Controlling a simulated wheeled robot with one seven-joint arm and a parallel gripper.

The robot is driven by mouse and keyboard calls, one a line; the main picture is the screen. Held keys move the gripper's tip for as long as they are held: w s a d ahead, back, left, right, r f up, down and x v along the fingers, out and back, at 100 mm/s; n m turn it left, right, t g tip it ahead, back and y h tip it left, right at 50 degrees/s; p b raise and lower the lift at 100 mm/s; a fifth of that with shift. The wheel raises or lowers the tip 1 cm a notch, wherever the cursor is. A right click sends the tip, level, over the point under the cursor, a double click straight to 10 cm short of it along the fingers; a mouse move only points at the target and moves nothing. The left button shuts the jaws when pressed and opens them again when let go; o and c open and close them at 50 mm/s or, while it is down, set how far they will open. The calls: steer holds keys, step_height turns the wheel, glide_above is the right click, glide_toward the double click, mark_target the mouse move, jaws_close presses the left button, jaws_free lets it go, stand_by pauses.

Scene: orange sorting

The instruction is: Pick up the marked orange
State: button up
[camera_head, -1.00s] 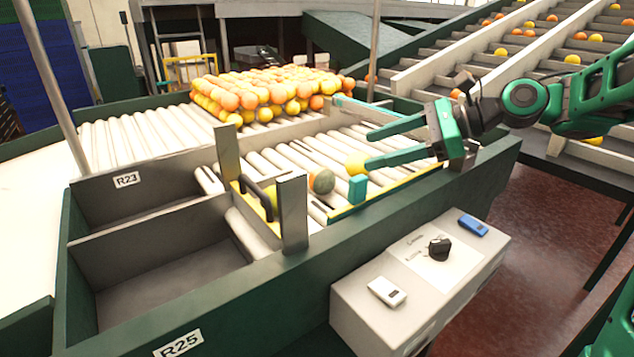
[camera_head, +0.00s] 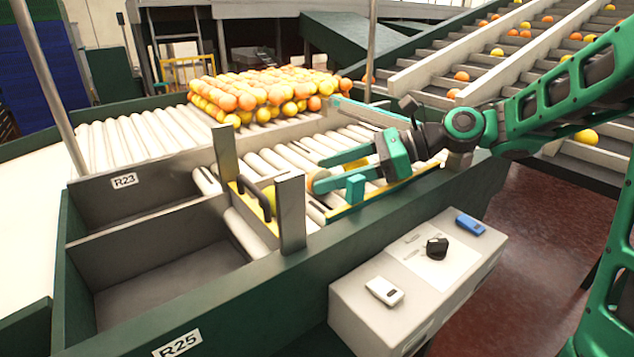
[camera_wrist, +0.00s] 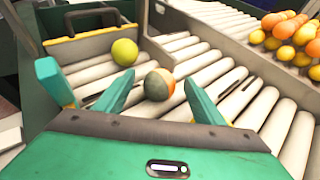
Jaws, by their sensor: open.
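The marked orange (camera_wrist: 159,84), half orange and half grey-green, lies on the white rollers. In the wrist view it is between the two teal fingers of my gripper (camera_wrist: 158,82), with gaps at both sides. In the head view, my gripper (camera_head: 320,174) points left, low over the rollers. Its fingers hide most of the marked orange (camera_head: 319,178) there. My gripper is open and holds nothing.
A yellow-green fruit (camera_wrist: 124,52) lies near the yellow plate with a dark handle (camera_wrist: 95,18). A teal block (camera_head: 355,187) stands at the near edge, close to my gripper. Many oranges (camera_head: 262,92) are piled behind. Metal posts (camera_head: 291,212) flank the handle.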

steer(key=shift+x, duration=1.35)
steer(key=shift+c, duration=0.7)
steer(key=c, duration=1)
steer(key=shift+r, duration=0.15)
